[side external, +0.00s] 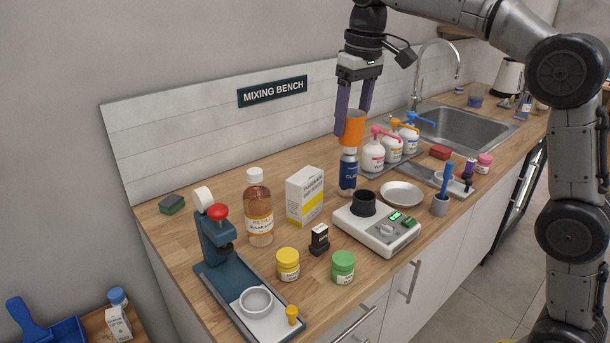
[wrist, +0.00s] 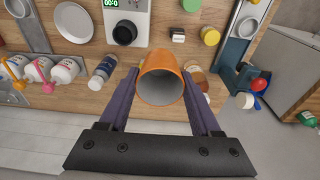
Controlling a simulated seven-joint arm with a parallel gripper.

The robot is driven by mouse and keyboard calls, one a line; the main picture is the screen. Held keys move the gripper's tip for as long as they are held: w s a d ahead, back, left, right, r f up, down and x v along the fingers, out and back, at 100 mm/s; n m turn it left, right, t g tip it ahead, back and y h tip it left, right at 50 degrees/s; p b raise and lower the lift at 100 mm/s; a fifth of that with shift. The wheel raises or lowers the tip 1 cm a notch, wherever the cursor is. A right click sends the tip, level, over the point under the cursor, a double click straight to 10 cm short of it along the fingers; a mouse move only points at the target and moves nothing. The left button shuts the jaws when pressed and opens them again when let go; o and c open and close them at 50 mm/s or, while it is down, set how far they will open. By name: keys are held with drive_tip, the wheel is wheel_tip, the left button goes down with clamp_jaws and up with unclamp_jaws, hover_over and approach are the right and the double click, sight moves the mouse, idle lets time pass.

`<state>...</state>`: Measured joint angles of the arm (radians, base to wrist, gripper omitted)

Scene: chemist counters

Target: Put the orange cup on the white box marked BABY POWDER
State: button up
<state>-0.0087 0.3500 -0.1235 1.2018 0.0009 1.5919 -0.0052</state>
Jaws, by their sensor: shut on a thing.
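The orange cup (side external: 354,127) is held up in the air, between the purple fingers of my gripper (side external: 351,119). In the side view it overlaps the top of a blue bottle; in the wrist view the cup (wrist: 163,86) appears to the right of that bottle, its open mouth facing the camera. My gripper (wrist: 160,112) is shut on the cup. A white box with a yellow stripe (side external: 304,196) stands upright on the wooden counter, left of the cup in the side view. Its print is too small to read surely. In the wrist view I cannot make it out; the cup may hide it.
The blue bottle (side external: 348,171) stands right of the box, an amber bottle (side external: 259,210) left of it. A white scale (side external: 377,230), a black stamp-like item (side external: 319,239) and yellow (side external: 288,264) and green (side external: 343,267) jars stand in front. Pump bottles (side external: 391,147) stand to the right.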

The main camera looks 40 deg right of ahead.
drive_tip(key=w+f, duration=0.3)
drive_tip(key=w, duration=0.1)
drive_tip(key=w+f, duration=0.4)
drive_tip(key=w, duration=0.1)
drive_tip(key=w+f, duration=0.3)
drive_tip(key=w, duration=0.2)
drive_tip(key=shift+d+f, duration=0.25)
drive_tip(key=shift+d, duration=0.15)
drive_tip(key=shift+w+f, duration=0.15)
drive_tip(key=shift+f, duration=1.45)
drive_tip(key=shift+f, duration=0.15)
drive_tip(key=o, duration=1.3)
